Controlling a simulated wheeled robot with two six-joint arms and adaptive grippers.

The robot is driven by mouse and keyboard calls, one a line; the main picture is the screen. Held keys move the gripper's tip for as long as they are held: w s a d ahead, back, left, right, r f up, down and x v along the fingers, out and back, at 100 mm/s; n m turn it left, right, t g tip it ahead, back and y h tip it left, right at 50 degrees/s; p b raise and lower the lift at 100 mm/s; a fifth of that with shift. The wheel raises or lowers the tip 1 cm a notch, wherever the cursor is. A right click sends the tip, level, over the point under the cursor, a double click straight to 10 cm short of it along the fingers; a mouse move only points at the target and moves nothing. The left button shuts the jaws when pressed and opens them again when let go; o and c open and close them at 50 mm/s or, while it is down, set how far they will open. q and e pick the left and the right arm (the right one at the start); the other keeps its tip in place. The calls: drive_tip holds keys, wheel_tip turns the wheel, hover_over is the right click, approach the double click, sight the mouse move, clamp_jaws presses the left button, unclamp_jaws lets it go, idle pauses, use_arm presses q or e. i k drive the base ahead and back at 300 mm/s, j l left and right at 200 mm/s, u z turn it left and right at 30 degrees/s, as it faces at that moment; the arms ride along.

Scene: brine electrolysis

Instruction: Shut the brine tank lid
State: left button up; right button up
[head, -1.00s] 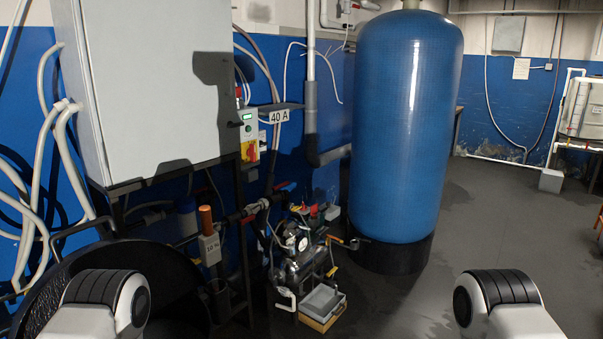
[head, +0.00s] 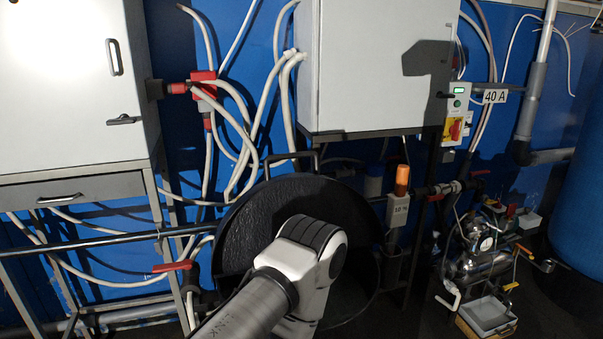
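The brine tank shows as a large round black shape in the middle of the head view, in front of the blue wall. Its black lid (head: 262,210) appears raised, with its broad dark face towards me and a dark bar handle at its upper edge. The tank's opening and lower body are mostly hidden behind my white and grey arm and in shadow. That arm reaches up from the bottom of the picture, in front of the lid; I cannot tell whether it touches anything. Neither gripper is in view.
A grey cabinet (head: 375,70) hangs above and behind the tank. A white cabinet (head: 65,80) on a metal frame stands left, with pipes and hoses between. A pump set (head: 478,262) and grey tray (head: 487,313) are right, before the blue vessel (head: 582,215).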

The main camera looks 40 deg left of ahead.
sight(255, 220)
drive_tip(key=j+u, duration=0.6)
drive_tip(key=i+j, duration=0.1)
drive_tip(key=j, duration=0.2)
drive_tip(key=i+j, duration=0.15)
drive_tip(key=j, duration=0.2)
drive_tip(key=i+j+u, duration=0.1)
drive_tip(key=j, duration=0.2)
